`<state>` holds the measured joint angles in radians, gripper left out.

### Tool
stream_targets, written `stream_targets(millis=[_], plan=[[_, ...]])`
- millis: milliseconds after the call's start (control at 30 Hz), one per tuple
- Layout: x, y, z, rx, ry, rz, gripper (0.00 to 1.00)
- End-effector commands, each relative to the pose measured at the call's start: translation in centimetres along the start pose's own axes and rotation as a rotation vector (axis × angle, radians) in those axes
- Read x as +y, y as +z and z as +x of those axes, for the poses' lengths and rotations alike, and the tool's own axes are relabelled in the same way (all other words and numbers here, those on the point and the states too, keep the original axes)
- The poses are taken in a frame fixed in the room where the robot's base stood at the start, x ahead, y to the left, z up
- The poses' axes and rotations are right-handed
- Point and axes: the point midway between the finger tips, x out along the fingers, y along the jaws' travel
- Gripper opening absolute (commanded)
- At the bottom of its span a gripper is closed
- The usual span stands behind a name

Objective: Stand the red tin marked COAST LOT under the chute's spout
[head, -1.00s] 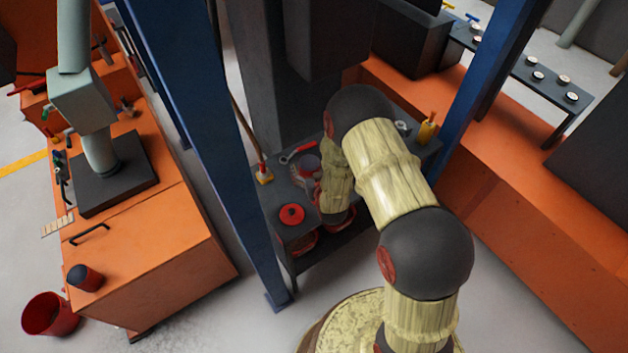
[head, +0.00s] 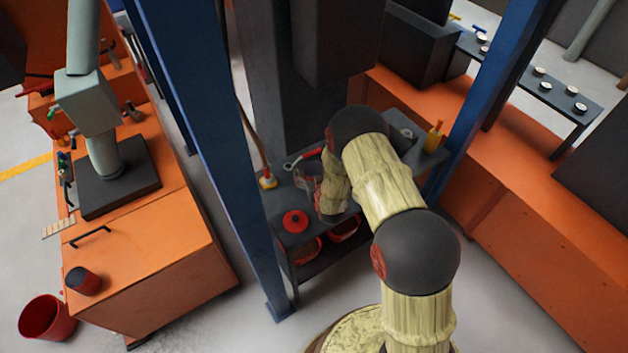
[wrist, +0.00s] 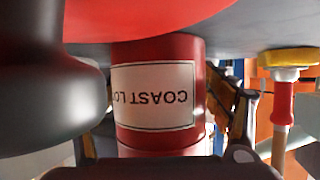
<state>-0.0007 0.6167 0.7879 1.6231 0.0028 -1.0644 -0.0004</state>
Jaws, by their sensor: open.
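The red tin (wrist: 185,140) marked COAST LOT fills the middle of the wrist view, its white label upside down in the picture. My gripper (wrist: 160,158) is open, with finger parts on both sides of the tin. I cannot tell whether they touch it. In the head view, my gripper (head: 310,183) is low over the grey bench, mostly behind my forearm. I cannot pick out the marked tin there. The chute's spout cannot be made out clearly in either view.
A red round object with a dark knob (head: 296,221) sits at the grey bench's near left corner. A yellow-based brush (head: 267,182) and an orange bottle (head: 434,137) stand nearby. Blue posts (head: 205,140) flank the bench. Red bins (head: 345,228) are underneath.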

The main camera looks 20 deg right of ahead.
Motion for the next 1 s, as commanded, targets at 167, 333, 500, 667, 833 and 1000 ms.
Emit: stream_targets(millis=[167,333,500,667,833,1000], plan=[[-0.01,-0.05,-0.06,0.000,0.000,0.000,0.78],[-0.01,-0.05,-0.07,0.000,0.000,0.000,0.68],[-0.01,-0.05,-0.07,0.000,0.000,0.000,0.58],[-0.01,-0.05,-0.07,0.000,0.000,0.000,0.49],[-0.01,-0.04,-0.07,0.000,0.000,0.000,0.40],[-0.01,-0.04,-0.07,0.000,0.000,0.000,0.30]])
